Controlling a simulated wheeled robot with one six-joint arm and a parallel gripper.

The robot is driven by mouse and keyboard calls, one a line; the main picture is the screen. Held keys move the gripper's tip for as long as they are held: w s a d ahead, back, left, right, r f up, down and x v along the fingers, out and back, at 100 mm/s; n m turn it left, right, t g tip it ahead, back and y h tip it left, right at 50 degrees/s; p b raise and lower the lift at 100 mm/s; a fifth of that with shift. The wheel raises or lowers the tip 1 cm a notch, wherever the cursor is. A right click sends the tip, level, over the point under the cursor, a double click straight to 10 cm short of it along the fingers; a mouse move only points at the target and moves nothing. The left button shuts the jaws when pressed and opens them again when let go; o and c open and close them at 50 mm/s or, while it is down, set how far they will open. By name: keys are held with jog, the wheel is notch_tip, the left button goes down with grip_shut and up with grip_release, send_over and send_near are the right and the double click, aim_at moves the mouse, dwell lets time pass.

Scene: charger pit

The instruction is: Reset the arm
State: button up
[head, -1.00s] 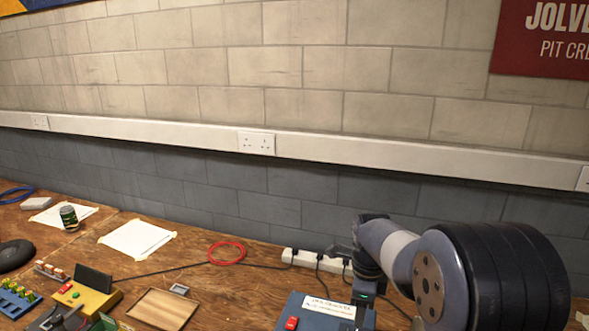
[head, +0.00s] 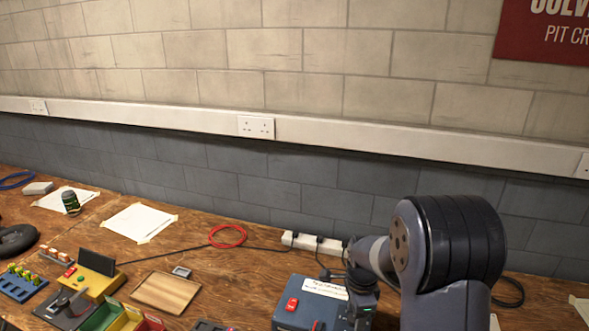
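My arm rises at the right of the head view, with its thick black joint in front of the wall. It bends back over the bench, and its dark end, with my gripper (head: 361,288), hangs beside the blue box. The fingers cannot be made out, so I cannot tell whether they are open or shut. No held thing shows.
The blue box (head: 290,318) with a red switch stands below the arm's end. A white power strip (head: 303,242), red cable loop (head: 227,236), wooden tray (head: 166,292), yellow device (head: 92,284) and taped paper (head: 138,222) lie leftward. A wall stands behind.

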jog(key=n+p, duration=0.1)
jog(key=n, duration=0.4)
jog(key=shift+w+p, duration=0.1)
jog(key=shift+p, duration=0.2)
jog(key=n+p, duration=0.2)
jog(key=n, duration=0.3)
jog(key=shift+r+n, duration=0.1)
jog(key=shift+n, duration=0.2)
jog(key=shift+w+r, duration=0.15)
jog(key=shift+r, duration=2.1)
jog(key=shift+s+a+b, duration=0.1)
jog(key=shift+s+b, duration=0.1)
jog(key=shift+b, duration=0.1)
